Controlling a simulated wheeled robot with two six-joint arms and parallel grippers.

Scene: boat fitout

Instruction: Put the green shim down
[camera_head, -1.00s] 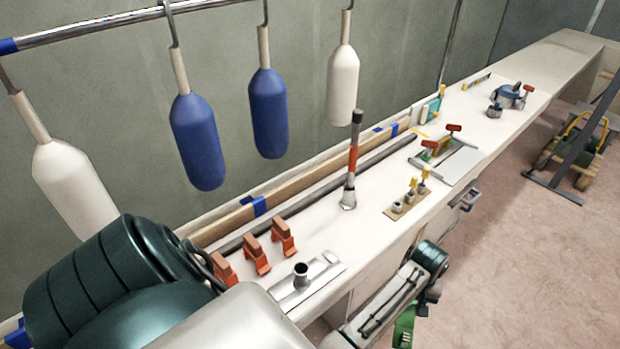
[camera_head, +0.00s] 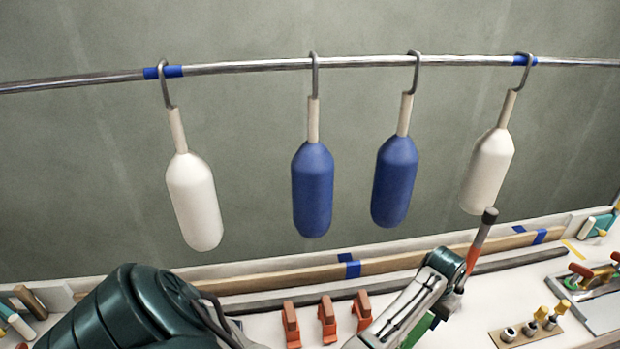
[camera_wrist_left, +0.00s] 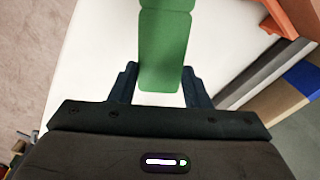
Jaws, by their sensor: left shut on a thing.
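The green shim (camera_wrist_left: 163,45) is a flat, plain green strip. In the left wrist view it sits between the two dark fingers of my left gripper (camera_wrist_left: 159,74), which is shut on it, and it points away from the palm. The white bench top (camera_wrist_left: 100,50) lies behind it; the gap between them cannot be judged. In the head view a bit of green (camera_head: 420,328) shows beside my left forearm, and the gripper's fingers are mostly hidden there. My right gripper is in neither view.
Several orange clamps (camera_head: 291,325) stand on the bench left of my forearm. A dark bar and a wooden strip (camera_head: 395,263) with blue tape run along the back. An orange-and-grey upright tool (camera_head: 480,238) stands behind my wrist. Blue and white fenders (camera_head: 312,190) hang from a rail above.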

